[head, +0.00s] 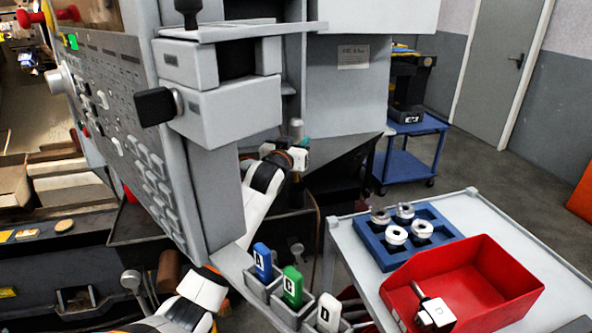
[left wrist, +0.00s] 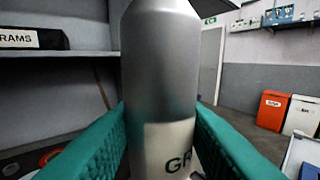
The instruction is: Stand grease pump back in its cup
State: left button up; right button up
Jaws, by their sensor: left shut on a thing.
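The grease pump (head: 296,127) is a grey cylinder with a rounded top, held upright beside the machine in the head view. In the left wrist view the pump (left wrist: 160,75) fills the middle, with a pale label reading "GR". My left gripper (head: 299,143) is shut on it, with a teal finger on each side in the left wrist view. The pump's lower end is out of that view. I cannot make out for sure which holder is its cup. My right gripper is not in view.
The machine's control panel (head: 120,110) and grey housing (head: 235,110) stand close on the left. Blue A (head: 262,262), green C (head: 292,287) and white D (head: 328,313) pieces stand in grey holders. A cart carries a red bin (head: 490,270) and blue tray (head: 383,250).

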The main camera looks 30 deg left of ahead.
pick_arm(q)
jog(key=shift+f+p, duration=0.3)
jog(key=shift+f, duration=2.8)
jog(key=o, duration=1.1)
jog(key=shift+f, duration=0.15)
